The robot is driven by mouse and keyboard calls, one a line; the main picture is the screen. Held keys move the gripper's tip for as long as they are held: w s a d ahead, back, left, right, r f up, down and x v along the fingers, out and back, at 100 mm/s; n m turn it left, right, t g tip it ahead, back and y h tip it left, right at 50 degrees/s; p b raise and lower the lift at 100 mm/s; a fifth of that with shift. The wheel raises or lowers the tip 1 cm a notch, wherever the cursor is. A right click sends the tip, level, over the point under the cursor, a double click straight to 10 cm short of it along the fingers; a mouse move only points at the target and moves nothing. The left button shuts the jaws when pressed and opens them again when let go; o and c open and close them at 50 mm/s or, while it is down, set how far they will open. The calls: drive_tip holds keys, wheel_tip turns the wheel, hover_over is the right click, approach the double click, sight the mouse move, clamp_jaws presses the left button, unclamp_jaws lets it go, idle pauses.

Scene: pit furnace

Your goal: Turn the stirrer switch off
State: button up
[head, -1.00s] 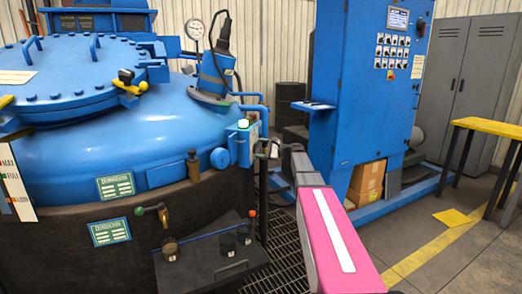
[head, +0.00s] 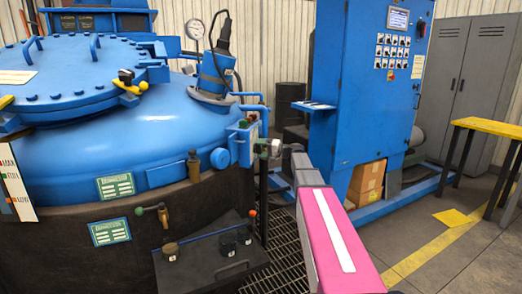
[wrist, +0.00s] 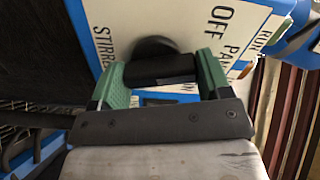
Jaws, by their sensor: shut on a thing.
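The stirrer switch (wrist: 158,50) is a black knob on a white panel (wrist: 190,22) marked "STIRRER", "OFF" and "RUN" in the wrist view. My gripper (wrist: 162,72) has its green fingers on either side of the knob's black grip and is shut on it. The lettering looks tilted from this camera. Which mark the knob points to cannot be told. In the head view the small blue switch box (head: 243,143) is fixed at the right side of the blue vessel, with my gripper (head: 264,148) at its right face. The knob is hidden there.
The large blue vessel (head: 150,125) fills the left. A blue control cabinet (head: 345,90) stands behind my arm. Open floor (head: 470,265) lies at the right.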

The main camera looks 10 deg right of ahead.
drive_tip(key=n, duration=0.5)
drive_tip(key=shift+s+f, duration=0.1)
drive_tip(key=shift+s, duration=0.05)
drive_tip(key=shift+n, duration=0.4)
drive_tip(key=o, duration=0.9)
drive_tip(key=v, duration=1.1)
